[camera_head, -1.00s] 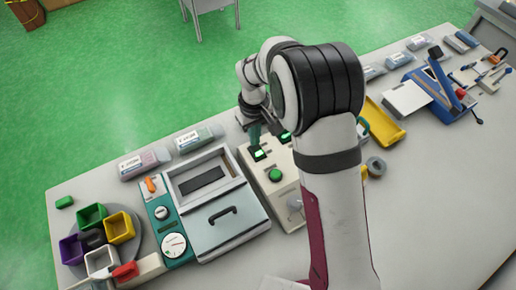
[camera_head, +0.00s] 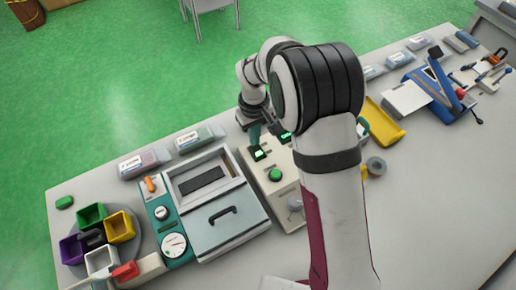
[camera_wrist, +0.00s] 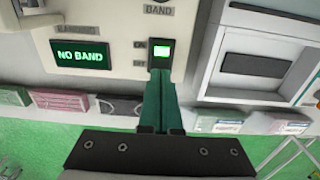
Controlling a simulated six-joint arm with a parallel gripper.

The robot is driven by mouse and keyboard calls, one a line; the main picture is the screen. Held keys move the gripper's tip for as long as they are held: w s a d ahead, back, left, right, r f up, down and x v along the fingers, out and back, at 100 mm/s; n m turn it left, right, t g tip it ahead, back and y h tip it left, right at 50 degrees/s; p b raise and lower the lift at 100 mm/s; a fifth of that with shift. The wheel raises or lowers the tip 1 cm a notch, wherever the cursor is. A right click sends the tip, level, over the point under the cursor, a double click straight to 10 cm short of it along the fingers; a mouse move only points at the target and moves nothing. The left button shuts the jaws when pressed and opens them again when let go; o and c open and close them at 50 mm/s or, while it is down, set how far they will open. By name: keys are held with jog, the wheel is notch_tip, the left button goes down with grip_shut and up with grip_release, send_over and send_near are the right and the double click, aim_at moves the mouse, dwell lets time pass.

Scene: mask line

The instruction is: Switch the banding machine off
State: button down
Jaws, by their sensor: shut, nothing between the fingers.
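The banding machine is a cream box (camera_head: 286,196) between the teal-and-grey machine and my arm. Its small rocker switch (camera_wrist: 162,48) is lit green, with faint ON and OFF-like labels beside it in the wrist view. A green display (camera_wrist: 80,54) reads "NO BAND". My gripper (camera_wrist: 160,74) is shut and empty, its teal fingers together. The fingertips are at the lower edge of the switch in the wrist view; I cannot tell whether they touch. In the head view my gripper (camera_head: 256,146) is over the machine's far end, near the lit switch (camera_head: 259,155).
The teal-and-grey machine (camera_head: 227,236) stands close on the left. Packs (camera_head: 200,138) lie behind it. Colored bins (camera_head: 91,216) are at far left. The right foreground table is clear.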

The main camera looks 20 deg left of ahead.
jog(key=shift+f, duration=0.95)
dwell(0.3)
jog(key=shift+r, duration=3.5)
jog(key=s+d+r+m, duration=0.5)
jog(key=d+r, duration=0.3)
jog(key=d, duration=0.2)
jog(key=s+d+r+m+y, duration=0.1)
jog(key=s+d+m, duration=0.3)
jog(key=s, duration=0.6)
jog(key=s+d+r+m, duration=0.1)
jog(key=s+d+m, duration=0.4)
jog(key=s, duration=0.4)
jog(key=shift+s+d+r+m+y, duration=0.2)
jog(key=shift+s+m+y, duration=0.1)
jog(key=shift+s+y, duration=0.1)
